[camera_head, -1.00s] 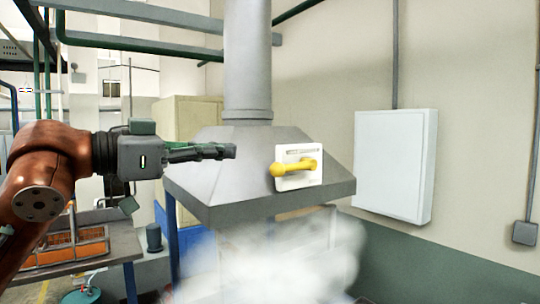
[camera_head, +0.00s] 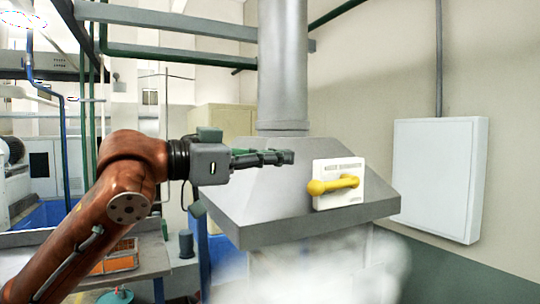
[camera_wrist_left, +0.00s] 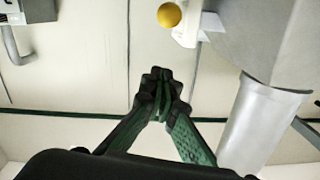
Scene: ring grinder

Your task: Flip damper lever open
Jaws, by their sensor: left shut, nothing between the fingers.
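The yellow damper lever (camera_head: 333,185) sits on a white plate (camera_head: 339,167) on the sloping front of the grey hood (camera_head: 275,190). The lever lies nearly level, with its round knob at the left end. My left gripper (camera_head: 291,157) is shut and empty, to the left of the plate and a little above the knob, apart from it. In the left wrist view the shut fingertips (camera_wrist_left: 160,85) point up the picture. There the yellow knob (camera_wrist_left: 169,14) shows at the top, beyond the fingertips. My right gripper is not in view.
A grey duct (camera_head: 283,70) rises from the hood. White smoke (camera_head: 330,270) hangs below it and hides what is there. A white wall box (camera_head: 436,178) is at the right. A bench with an orange tray (camera_head: 115,258) stands at the lower left.

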